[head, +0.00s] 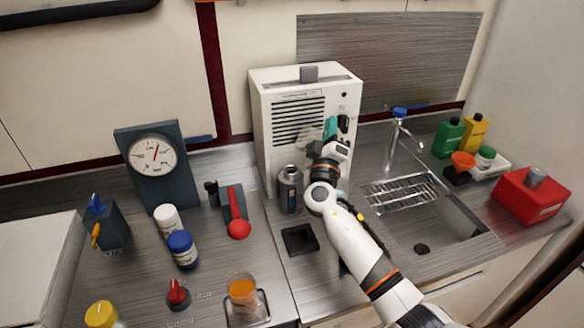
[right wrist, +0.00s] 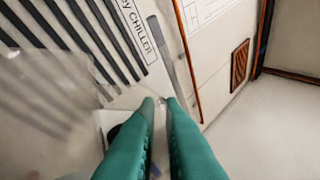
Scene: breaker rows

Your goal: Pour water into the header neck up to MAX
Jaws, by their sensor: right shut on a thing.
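My right gripper (head: 331,127) is raised in front of the right side of the white chiller (head: 262,120). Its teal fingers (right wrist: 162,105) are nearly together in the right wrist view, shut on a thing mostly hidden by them. A faint, clear, see-through vessel (right wrist: 45,85) shows left of the fingers, before the chiller's grille; it seems to be what they hold. I cannot make out its water level. A grey cylinder with a dark top (head: 290,190) stands at the chiller's front. I cannot identify the header neck or a MAX mark. My left gripper is not in view.
A sink with a rack (head: 402,193) and a blue-topped tap (head: 399,113) lies right of my arm. A red box (head: 531,195) and bottles (head: 447,137) stand beyond. A black square tray (head: 300,239) lies in front. A gauge (head: 152,155) and a red-handled lever (head: 237,215) stand left.

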